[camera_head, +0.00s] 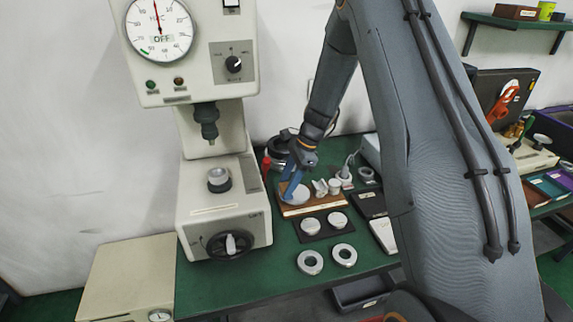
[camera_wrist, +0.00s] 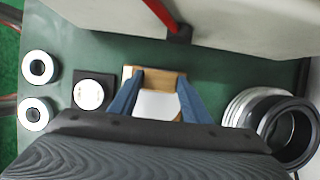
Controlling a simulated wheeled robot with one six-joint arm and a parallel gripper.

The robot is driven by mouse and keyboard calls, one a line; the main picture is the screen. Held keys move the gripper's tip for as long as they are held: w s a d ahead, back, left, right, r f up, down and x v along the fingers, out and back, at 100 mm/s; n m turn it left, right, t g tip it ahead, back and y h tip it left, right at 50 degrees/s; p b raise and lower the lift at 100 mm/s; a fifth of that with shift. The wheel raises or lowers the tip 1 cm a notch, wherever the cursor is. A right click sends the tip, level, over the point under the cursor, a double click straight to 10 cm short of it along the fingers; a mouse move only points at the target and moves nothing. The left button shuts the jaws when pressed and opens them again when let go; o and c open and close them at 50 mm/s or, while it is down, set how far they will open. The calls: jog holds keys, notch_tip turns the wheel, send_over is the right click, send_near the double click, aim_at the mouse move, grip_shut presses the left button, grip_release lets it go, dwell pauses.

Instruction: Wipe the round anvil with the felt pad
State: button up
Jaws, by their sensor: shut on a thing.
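My gripper (camera_head: 291,188) is low over the green bench, right of the hardness tester. Its blue fingers (camera_wrist: 155,98) are shut on a flat white pad (camera_wrist: 158,106), which looks like the felt pad. The pad also shows as a pale disc in the head view (camera_head: 299,196), at or just above a wooden board (camera_head: 298,211); I cannot tell if they touch. The round anvil (camera_head: 218,179) sits upright on the tester's base, left of my gripper, with a grey top and dark collar. It is not identifiable in the wrist view.
The tester's spindle (camera_head: 207,122) hangs above the anvil. A red-handled tool (camera_head: 266,162) stands between tester and board. Small white pieces (camera_head: 334,187) stand right of my gripper. A black mat (camera_head: 310,237) with pale discs and two metal rings (camera_head: 310,262) lie in front.

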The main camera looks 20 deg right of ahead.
jog(key=shift+r+p, duration=2.15)
jog(key=shift+r, duration=1.9)
